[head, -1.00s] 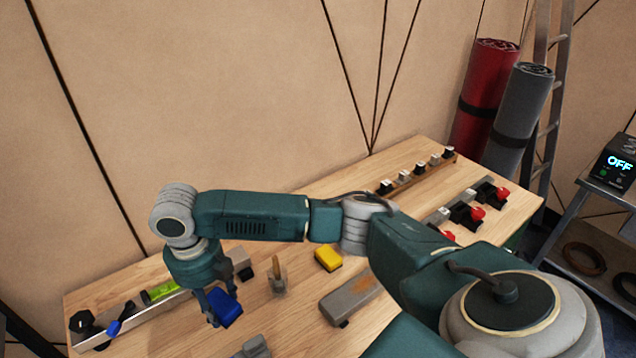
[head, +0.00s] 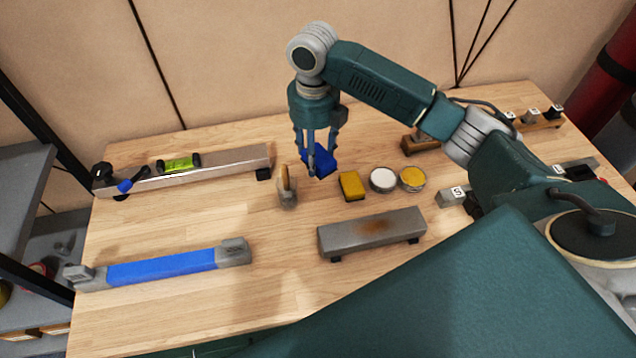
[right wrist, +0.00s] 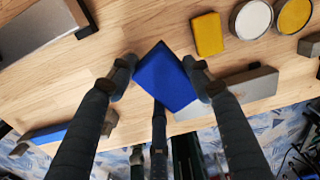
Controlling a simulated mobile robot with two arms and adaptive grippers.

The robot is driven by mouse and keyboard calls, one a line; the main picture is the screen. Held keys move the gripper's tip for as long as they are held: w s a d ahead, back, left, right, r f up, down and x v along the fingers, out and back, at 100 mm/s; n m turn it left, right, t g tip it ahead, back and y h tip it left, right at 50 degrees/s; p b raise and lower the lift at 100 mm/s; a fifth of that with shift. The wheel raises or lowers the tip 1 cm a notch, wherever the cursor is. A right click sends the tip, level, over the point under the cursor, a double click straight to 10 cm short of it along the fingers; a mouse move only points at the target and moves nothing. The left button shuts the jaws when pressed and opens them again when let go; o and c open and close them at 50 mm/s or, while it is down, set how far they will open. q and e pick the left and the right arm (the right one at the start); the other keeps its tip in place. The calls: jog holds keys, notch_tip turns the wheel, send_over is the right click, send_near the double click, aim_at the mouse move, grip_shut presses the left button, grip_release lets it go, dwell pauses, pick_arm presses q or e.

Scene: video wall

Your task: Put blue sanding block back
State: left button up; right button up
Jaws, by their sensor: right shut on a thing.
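My right gripper (head: 317,162) is shut on the blue sanding block (head: 322,158) and holds it tilted above the workbench. The block also shows between the fingers in the right wrist view (right wrist: 165,78). In the head view the block is between a small upright brush (head: 287,188) on its left and a yellow block (head: 352,186) on its right. A gap between block and bench top seems to show. My left gripper is not in view.
On the bench (head: 200,215) are a white tin (head: 383,180), a yellow tin (head: 412,178), a rust-stained grey bar (head: 370,232), a blue-topped bar (head: 160,266) and a rail with a green vial (head: 179,163). Bare wood shows between the blue-topped bar and the rail.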

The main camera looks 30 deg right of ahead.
jog(key=p, duration=0.1)
send_over(316, 194)
notch_tip(316, 194, down, 8)
jog(key=shift+r, duration=0.1)
jog(key=shift+f, duration=0.7)
notch_tip(316, 194, down, 4)
jog(key=shift+r+p, duration=0.1)
jog(key=shift+p, duration=0.4)
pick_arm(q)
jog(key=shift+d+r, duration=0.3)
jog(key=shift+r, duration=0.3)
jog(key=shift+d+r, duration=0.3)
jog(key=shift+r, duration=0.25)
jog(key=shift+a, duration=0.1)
pick_arm(e)
jog(key=shift+f, duration=0.2)
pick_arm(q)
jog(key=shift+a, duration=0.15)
pick_arm(e)
jog(key=o, duration=1)
